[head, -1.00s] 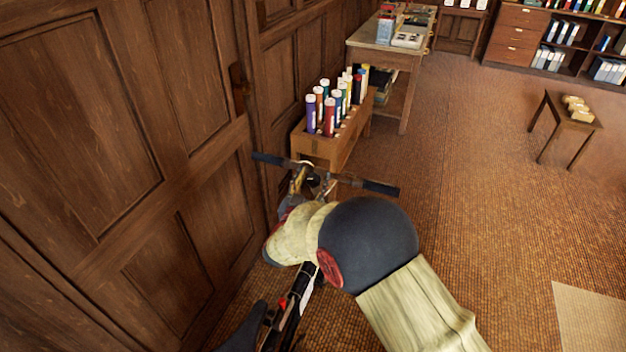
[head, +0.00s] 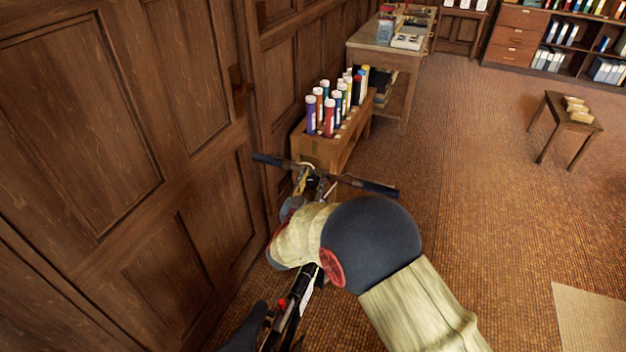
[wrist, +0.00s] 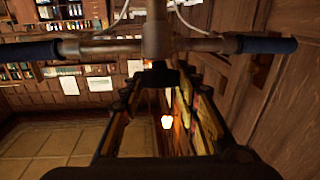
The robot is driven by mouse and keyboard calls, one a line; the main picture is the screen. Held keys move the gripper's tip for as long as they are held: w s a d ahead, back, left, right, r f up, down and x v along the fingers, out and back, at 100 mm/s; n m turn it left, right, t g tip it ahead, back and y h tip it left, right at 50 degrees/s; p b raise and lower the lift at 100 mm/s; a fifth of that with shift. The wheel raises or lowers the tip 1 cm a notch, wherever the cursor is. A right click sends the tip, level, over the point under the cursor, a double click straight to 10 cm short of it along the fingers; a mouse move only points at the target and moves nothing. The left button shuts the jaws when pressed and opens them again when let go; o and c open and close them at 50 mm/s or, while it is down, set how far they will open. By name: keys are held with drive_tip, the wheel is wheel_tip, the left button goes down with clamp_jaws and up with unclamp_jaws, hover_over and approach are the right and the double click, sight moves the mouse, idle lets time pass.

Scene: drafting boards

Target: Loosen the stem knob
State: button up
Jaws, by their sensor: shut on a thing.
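A folding bike or scooter with a handlebar (head: 376,187) with dark blue grips stands along the panelled wall. The handlebar (wrist: 205,45) crosses the top of the wrist view, with its metal stem (wrist: 155,30) in the middle. My gripper (wrist: 155,80) reaches up from the bottom of that view, its black fingers closing in just below the stem. It is shut on a small dark part there, which looks like the stem knob; the fingertips hide most of it.
A wooden stand (head: 322,150) of coloured tubes is just beyond the handlebar. The panelled wall (head: 150,180) is close on the left. A workbench (head: 385,60) stands further back, a small table (head: 573,115) to the right. The floor (head: 470,190) between is clear.

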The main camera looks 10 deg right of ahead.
drive_tip(key=shift+n+t+y, duration=0.4)
drive_tip(key=shift+n+y, duration=0.5)
drive_tip(key=o, duration=1.1)
drive_tip(key=shift+o, duration=0.2)
drive_tip(key=shift+s+a, duration=0.1)
drive_tip(key=v, duration=1.1)
drive_tip(key=shift+s, duration=0.4)
drive_tip(key=shift+a, duration=0.1)
